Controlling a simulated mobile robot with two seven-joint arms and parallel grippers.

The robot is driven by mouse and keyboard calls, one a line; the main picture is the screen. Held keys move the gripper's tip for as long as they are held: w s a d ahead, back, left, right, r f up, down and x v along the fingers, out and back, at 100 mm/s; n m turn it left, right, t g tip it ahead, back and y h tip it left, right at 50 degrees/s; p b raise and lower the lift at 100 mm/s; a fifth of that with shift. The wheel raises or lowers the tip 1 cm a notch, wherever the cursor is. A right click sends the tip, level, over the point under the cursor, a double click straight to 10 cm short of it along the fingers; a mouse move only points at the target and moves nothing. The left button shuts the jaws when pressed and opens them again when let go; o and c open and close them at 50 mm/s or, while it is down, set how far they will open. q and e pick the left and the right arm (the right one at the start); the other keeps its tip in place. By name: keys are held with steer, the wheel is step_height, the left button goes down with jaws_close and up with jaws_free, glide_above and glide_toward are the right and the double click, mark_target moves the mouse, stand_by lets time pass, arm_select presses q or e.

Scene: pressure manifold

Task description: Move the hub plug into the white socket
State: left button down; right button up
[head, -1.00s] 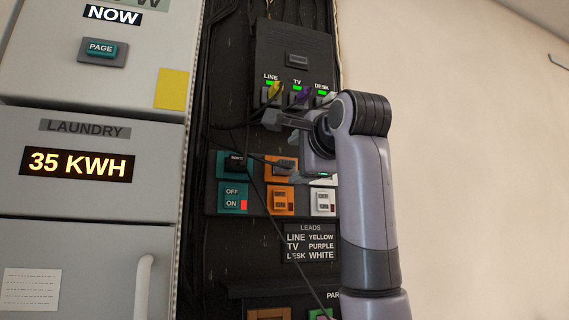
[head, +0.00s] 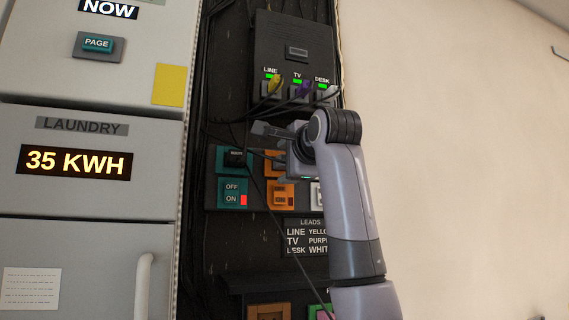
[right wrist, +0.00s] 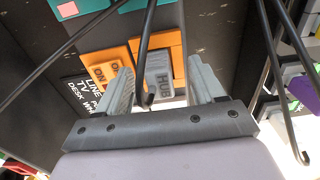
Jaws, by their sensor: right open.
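The grey hub plug (right wrist: 160,80), lettered HUB, sits at the orange socket (right wrist: 168,45) in the right wrist view. A black lead runs from it. My right gripper (right wrist: 162,88) is open, with one finger on each side of the plug; I cannot tell whether they touch it. In the head view the right gripper (head: 268,143) is in front of the orange socket (head: 272,167), and the plug is hard to make out there. The white switch (head: 316,195) shows beside my arm; the white socket above it is hidden behind my wrist. My left gripper is not in view.
A router box (head: 295,55) above holds yellow (head: 275,84), purple (head: 301,90) and white plugs (head: 328,93). Dark leads hang across the panel.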

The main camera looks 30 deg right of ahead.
stand_by(0.8)
jaws_close()
steer(key=shift+s+a+f+b, duration=0.1)
steer(key=shift+s+f+b, duration=0.05)
steer(key=shift+s+b, duration=0.15)
steer(key=shift+b+v, duration=0.55)
steer(key=shift+v, duration=0.35)
steer(key=shift+b+v, duration=0.9)
steer(key=shift+v, duration=0.95)
